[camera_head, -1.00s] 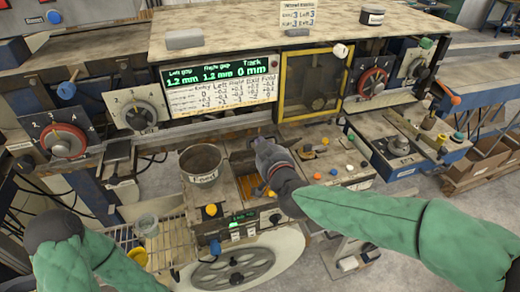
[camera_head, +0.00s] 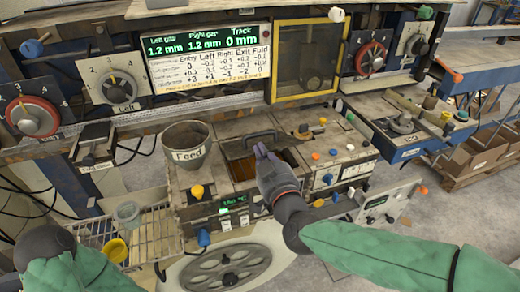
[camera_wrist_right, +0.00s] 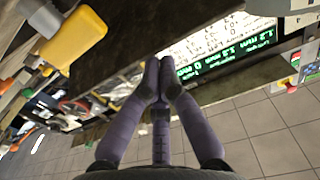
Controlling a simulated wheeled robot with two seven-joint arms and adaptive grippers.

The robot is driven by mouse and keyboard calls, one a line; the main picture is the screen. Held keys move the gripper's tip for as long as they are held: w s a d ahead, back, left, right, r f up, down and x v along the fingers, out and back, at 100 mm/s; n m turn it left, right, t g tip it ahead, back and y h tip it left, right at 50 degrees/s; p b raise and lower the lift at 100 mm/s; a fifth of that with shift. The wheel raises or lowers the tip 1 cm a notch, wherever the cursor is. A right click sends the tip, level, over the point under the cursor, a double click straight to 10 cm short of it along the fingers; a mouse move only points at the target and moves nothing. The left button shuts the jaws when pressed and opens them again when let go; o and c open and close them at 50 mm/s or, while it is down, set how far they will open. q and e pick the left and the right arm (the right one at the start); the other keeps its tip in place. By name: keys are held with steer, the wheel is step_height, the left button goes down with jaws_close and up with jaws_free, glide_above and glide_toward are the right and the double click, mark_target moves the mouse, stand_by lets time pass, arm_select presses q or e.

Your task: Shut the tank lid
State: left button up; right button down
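The tank (camera_head: 291,160) is an open box with amber-brown contents, right of the Feed pot in the head view. Its dark lid (camera_head: 236,149) stands raised and tilted at the back of the opening. My right gripper (camera_head: 261,151) is in front of the lid, over the opening, and covers part of both. In the right wrist view its purple fingers (camera_wrist_right: 160,80) meet at the tips, with nothing visible between them. A dark slab passes close to the fingertips; I cannot tell whether they touch it.
The Feed pot (camera_head: 187,146) stands just left of the tank. A panel with coloured knobs (camera_head: 340,151) lies to the right. The display (camera_head: 208,57) and yellow-framed window (camera_head: 310,60) stand behind. A wire rack (camera_head: 152,232) with cups is at lower left.

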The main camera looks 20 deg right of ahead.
steer(key=shift+s+f+b, duration=0.35)
steer(key=shift+f+b, duration=0.05)
steer(key=shift+f, duration=0.45)
steer(key=shift+s+f+b, duration=0.3)
steer(key=shift+f+b, duration=0.05)
steer(key=shift+f, duration=0.45)
steer(key=shift+s, duration=0.15)
